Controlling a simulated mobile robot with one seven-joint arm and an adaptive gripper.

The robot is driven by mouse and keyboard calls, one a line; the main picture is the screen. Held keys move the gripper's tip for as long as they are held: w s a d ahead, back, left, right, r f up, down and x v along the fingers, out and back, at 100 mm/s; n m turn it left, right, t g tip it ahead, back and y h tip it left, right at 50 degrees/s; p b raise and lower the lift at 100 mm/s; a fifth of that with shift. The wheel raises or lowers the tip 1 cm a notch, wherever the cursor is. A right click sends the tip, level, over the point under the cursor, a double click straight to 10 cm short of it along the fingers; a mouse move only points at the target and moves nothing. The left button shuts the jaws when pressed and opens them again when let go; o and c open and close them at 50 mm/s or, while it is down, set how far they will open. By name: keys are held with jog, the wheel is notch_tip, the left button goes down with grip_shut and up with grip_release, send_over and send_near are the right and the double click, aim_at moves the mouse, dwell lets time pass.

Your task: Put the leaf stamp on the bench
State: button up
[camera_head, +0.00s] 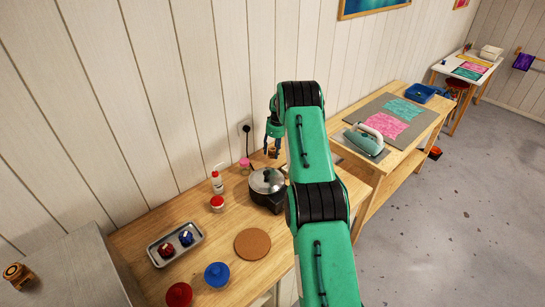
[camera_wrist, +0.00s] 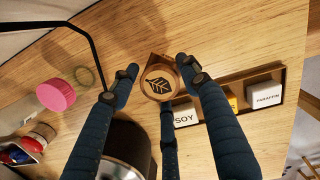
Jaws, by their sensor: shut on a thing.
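The leaf stamp (camera_wrist: 158,82) is a small wooden block with a dark leaf on its round face. In the wrist view it sits between the fingers of my gripper (camera_wrist: 158,72), which is shut on it. In the head view my gripper (camera_head: 273,143) is over the far end of the wooden bench (camera_head: 218,228), near the wall; the stamp is too small to make out clearly there. The wrist view shows bare bench wood (camera_wrist: 215,35) behind the stamp; I cannot tell whether the stamp touches it.
A pot (camera_head: 267,181), white bottle (camera_head: 217,184), red-lidded jar (camera_head: 217,204) and pink-topped item (camera_wrist: 57,95) stand nearby. A wooden tray (camera_wrist: 240,75) holds blocks marked SOY and PARAFFIN. A cork mat (camera_head: 252,245) and metal tray (camera_head: 175,260) lie nearer. An iron (camera_head: 365,136) rests on another table.

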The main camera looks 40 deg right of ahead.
aim_at(273, 155)
jog(key=shift+f, duration=1.9)
jog(key=shift+f, duration=0.1)
jog(key=o, duration=1.1)
jog(key=shift+o, duration=0.2)
jog(key=r, duration=0.4)
jog(key=s+r, duration=0.1)
jog(key=r, duration=0.7)
jog(key=shift+s+d+b, duration=0.15)
jog(key=shift+d+b, duration=0.15)
jog(key=shift+b, duration=0.05)
jog(key=shift+r, duration=0.1)
